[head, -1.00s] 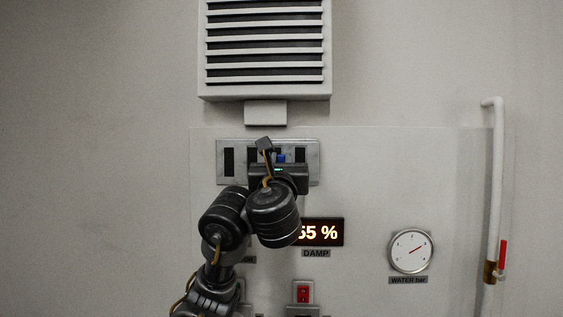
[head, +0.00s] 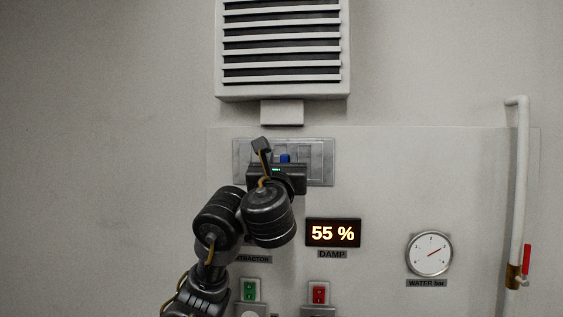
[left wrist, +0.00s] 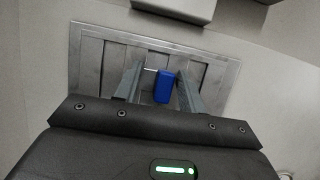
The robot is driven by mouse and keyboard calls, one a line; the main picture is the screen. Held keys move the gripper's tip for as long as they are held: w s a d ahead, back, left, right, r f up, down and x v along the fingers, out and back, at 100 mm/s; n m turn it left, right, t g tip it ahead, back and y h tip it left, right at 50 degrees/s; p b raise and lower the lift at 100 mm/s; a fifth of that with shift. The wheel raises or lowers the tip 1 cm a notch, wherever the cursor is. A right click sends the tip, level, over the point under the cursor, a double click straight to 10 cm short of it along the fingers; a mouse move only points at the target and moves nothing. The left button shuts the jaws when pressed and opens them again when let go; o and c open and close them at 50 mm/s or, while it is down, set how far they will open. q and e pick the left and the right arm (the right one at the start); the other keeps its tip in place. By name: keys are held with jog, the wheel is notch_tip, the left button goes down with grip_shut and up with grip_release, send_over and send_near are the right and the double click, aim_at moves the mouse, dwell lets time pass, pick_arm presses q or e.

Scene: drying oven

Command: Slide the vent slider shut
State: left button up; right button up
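The vent slider is a grey slotted metal plate (head: 318,152) on the wall below the louvred vent, with a blue knob (head: 285,158). Its slots show grey with no dark openings visible. In the left wrist view the blue knob (left wrist: 163,88) sits between the fingers of my left gripper (left wrist: 160,76), close to the right finger, with a gap at the left finger. My left gripper (head: 277,170) is in front of the plate's lower middle in the head view and hides part of it. My right gripper is not in view.
The louvred vent (head: 283,92) is just above the plate. Below are a lit display reading 55 % (head: 333,233), a green switch (head: 250,290) and a red switch (head: 319,293). A round gauge (head: 429,253) and a white pipe (head: 520,180) are at the right.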

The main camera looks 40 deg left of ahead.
pick_arm(q)
jog(key=shift+d, duration=0.2)
jog(key=shift+s+d+f, duration=0.1)
jog(key=shift+d, duration=0.1)
jog(key=b+v, duration=0.3)
jog(key=v, duration=0.7)
jog(key=shift+s, duration=0.15)
jog(key=shift+a, duration=0.1)
